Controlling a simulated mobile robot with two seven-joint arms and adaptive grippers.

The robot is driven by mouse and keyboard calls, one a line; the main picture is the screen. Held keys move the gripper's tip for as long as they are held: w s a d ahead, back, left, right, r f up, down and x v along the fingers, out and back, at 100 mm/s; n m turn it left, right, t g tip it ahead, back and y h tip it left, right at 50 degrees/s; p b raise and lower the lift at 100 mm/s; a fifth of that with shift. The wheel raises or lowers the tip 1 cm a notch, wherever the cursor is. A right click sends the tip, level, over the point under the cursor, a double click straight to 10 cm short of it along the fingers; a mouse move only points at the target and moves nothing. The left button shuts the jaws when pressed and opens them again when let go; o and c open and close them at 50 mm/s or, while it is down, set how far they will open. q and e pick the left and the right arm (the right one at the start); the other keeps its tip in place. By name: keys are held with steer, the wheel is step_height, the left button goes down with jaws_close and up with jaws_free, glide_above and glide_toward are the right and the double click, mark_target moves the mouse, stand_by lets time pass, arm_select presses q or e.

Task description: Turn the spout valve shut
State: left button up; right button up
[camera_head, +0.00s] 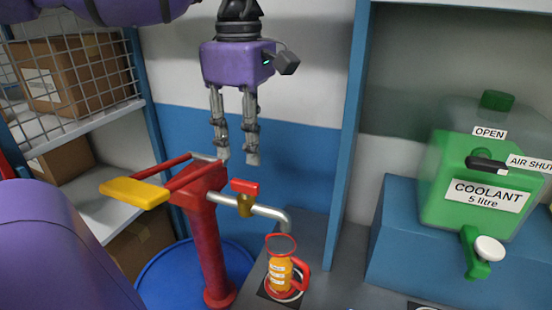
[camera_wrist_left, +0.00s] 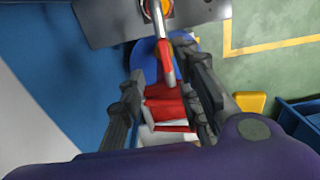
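The spout valve (camera_head: 245,187) has a flat red handle on a brass body, on the silver spout (camera_head: 270,211) of a red pump (camera_head: 208,240). Its handle appears roughly in line with the pipe. In the left wrist view the red handle (camera_wrist_left: 164,52) shows beyond my fingers. My left gripper (camera_head: 238,158) points down above the pump and spout, close to the valve. Its two fingers are apart with nothing between them; they also show spread in the left wrist view (camera_wrist_left: 160,68). It does not appear to touch the valve. My right gripper is not in view.
The pump's yellow handle (camera_head: 134,192) sticks out left. A blue drum (camera_head: 160,285) is below. A green coolant tank (camera_head: 470,185) sits on a blue block at right. A blue post (camera_head: 348,130) and a wire-fronted shelf (camera_head: 75,75) flank the space.

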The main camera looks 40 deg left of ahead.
mark_target(244, 182)
arm_select(q)
steer(key=shift+s+f, duration=0.25)
steer(key=shift+s, duration=0.1)
steer(key=f, duration=0.2)
steer(key=shift+s+f, duration=0.3)
steer(key=shift+s, duration=0.1)
steer(key=f, duration=0.3)
steer(key=shift+w+f, duration=0.25)
steer(key=shift+f, duration=0.35)
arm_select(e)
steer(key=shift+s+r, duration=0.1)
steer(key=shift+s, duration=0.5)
arm_select(q)
jaws_close()
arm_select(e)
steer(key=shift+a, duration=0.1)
